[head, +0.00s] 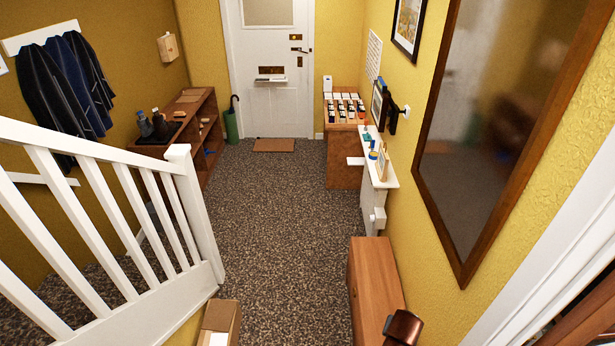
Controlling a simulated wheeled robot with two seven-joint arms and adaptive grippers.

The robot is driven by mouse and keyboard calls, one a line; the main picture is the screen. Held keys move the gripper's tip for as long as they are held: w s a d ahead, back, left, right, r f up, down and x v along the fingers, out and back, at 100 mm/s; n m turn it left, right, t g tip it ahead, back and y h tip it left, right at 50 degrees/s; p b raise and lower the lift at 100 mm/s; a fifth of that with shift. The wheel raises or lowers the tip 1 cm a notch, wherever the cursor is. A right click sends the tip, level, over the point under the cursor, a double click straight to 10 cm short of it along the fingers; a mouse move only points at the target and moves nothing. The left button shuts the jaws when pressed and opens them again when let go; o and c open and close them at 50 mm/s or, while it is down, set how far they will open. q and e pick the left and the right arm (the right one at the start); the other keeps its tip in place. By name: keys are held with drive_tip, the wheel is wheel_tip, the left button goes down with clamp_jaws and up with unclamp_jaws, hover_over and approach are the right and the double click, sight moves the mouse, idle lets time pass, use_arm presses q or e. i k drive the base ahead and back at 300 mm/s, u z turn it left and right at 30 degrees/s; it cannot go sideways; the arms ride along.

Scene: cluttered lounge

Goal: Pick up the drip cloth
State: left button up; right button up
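I cannot make out a drip cloth for certain in the head view. Small items on the narrow white shelf (388,178) along the right wall include a blue and a reddish one, too small to tell apart. Neither of my grippers is in view.
Patterned carpet (275,230) runs clear to the white door (277,90) and doormat (273,145). A wooden cabinet (372,280), a desk (343,150) and a mirror (490,110) line the right.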

sight(367, 137)
drive_tip(key=u, duration=0.15)
drive_tip(key=i, duration=1.4)
drive_tip(key=z, duration=0.2)
drive_tip(key=i, duration=2.45)
drive_tip(key=u, duration=0.85)
drive_tip(key=i, duration=2.6)
drive_tip(key=z, duration=3.6)
